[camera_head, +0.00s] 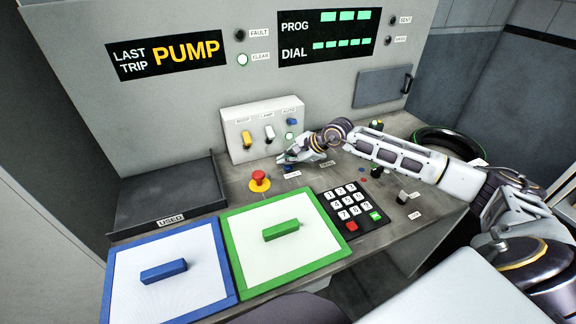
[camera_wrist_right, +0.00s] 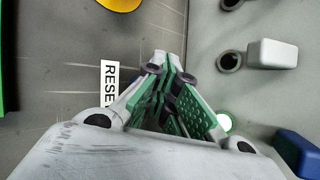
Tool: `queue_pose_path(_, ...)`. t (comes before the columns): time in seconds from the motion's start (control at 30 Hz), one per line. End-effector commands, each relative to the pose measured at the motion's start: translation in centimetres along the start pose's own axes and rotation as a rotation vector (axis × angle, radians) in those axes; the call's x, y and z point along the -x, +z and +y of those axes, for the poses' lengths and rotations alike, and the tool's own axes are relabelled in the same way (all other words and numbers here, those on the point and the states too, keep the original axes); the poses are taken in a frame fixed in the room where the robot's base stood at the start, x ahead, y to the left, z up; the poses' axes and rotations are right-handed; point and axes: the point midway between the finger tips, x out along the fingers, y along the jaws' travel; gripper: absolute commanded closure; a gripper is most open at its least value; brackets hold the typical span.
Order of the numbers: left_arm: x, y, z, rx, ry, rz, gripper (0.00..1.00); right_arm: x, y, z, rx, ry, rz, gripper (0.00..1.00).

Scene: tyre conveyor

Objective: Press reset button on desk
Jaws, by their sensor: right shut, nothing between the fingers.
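My right gripper (camera_head: 286,159) is over the desk (camera_head: 215,190), in front of the switch box, with its fingers shut and empty. It also shows in the right wrist view (camera_wrist_right: 168,62), pointing down toward the desk. A white label (camera_head: 292,174) lies just in front of the fingertips; in the right wrist view this label (camera_wrist_right: 109,84) reads "RESE", its end hidden by the gripper. The reset button itself is hidden behind or under the fingers. I cannot tell whether the fingertips touch it. My left gripper is not in view.
A red emergency knob (camera_head: 259,177) stands left of the gripper. The switch box (camera_head: 265,128) with yellow, white and blue switches is close behind. A keypad (camera_head: 348,205) and a green-framed panel (camera_head: 270,255) lie nearer the front. A "USED" tray (camera_head: 168,198) is at left.

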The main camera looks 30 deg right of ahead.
Motion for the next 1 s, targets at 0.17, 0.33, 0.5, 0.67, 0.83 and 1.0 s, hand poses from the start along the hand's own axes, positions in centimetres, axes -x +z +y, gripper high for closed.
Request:
queue_pose_path(0.17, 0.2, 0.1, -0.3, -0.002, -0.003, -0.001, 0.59, 0.5, 0.4, -0.4, 0.0, -0.001, -0.001, 1.0)
queue_pose_path(0.33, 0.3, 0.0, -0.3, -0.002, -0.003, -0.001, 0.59, 0.8, 0.6, -0.6, 0.0, -0.001, -0.001, 1.0)
queue_pose_path(0.5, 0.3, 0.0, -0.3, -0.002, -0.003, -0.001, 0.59, 0.8, 0.6, -0.6, 0.0, -0.001, -0.001, 1.0)
queue_pose_path(0.67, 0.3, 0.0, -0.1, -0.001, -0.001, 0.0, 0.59, 0.8, 0.6, -0.6, 0.0, -0.001, -0.001, 1.0)
queue_pose_path(0.83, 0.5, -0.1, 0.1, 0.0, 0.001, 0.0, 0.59, 1.2, 0.8, -0.9, 0.001, -0.002, -0.001, 1.0)
queue_pose_path(1.0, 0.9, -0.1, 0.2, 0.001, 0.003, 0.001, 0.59, 1.9, 1.4, -1.4, 0.001, -0.002, 0.0, 1.0)
